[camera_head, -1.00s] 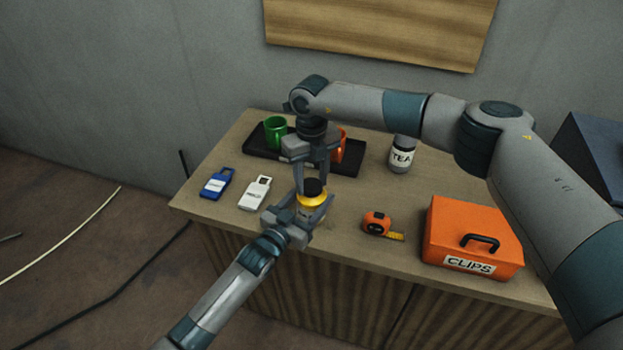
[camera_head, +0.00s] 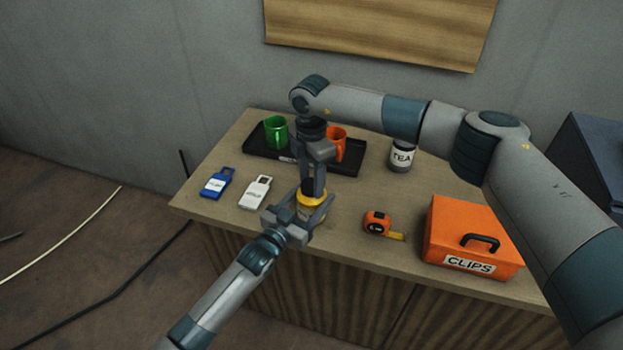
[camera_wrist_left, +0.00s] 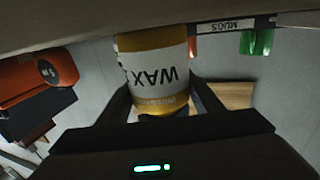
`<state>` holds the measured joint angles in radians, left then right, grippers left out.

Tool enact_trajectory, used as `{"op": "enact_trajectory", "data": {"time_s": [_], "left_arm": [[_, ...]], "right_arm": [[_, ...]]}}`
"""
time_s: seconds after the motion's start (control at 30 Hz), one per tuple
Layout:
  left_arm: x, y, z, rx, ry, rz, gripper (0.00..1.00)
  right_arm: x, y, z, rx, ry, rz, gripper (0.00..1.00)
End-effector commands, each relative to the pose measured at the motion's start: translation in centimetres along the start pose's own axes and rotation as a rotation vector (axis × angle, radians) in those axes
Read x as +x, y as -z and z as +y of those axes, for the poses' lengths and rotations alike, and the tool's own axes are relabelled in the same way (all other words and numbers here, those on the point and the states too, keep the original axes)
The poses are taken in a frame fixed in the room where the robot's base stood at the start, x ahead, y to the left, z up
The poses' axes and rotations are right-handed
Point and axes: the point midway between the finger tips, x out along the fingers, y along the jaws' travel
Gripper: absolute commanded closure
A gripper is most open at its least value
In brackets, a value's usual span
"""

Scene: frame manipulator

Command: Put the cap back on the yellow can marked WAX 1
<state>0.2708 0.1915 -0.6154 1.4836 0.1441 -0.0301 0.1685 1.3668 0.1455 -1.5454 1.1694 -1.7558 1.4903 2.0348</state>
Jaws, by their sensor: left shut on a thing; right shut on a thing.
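The yellow can (camera_head: 311,199) with a white WAX label stands at the front of the table. My left gripper (camera_head: 303,212) is shut around it from the front. In the left wrist view the can (camera_wrist_left: 155,75) appears upside down between the fingers, and its number cannot be read. The dark cap (camera_head: 308,186) is at the top of the can, under my right gripper (camera_head: 313,183). My right gripper points down and is shut on the cap, its fingers partly hiding it. Whether the cap is fully seated cannot be told.
A black tray (camera_head: 343,168) holds a green mug (camera_head: 276,131) and an orange mug (camera_head: 338,143). A TEA jar (camera_head: 402,156), a tape measure (camera_head: 377,222) and an orange CLIPS box (camera_head: 470,240) stand to the right. Blue (camera_head: 217,183) and white (camera_head: 255,192) tags lie left.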

Motion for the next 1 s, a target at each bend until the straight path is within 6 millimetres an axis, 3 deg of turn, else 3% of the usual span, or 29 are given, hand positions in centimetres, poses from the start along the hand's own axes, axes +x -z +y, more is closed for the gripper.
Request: {"op": "enact_trajectory", "data": {"time_s": [0.53, 0.7, 0.97, 1.0], "left_arm": [[-0.02, -0.04, 0.08, 0.000, -0.001, -0.001, 1.00], [-0.02, -0.05, 0.09, 0.000, -0.001, -0.001, 1.00], [-0.03, -0.06, 0.11, 0.000, -0.001, -0.001, 1.00], [-0.03, -0.06, 0.11, 0.000, -0.001, -0.001, 1.00]], "right_arm": [[-0.01, -0.03, 0.10, 0.801, -0.001, 0.002, 0.77], [-0.04, -0.06, 0.13, 0.897, -0.002, 0.002, 0.77], [-0.05, -0.09, 0.14, 0.899, -0.003, 0.001, 0.77], [-0.05, -0.10, 0.14, 0.899, -0.003, 0.001, 0.48]]}}
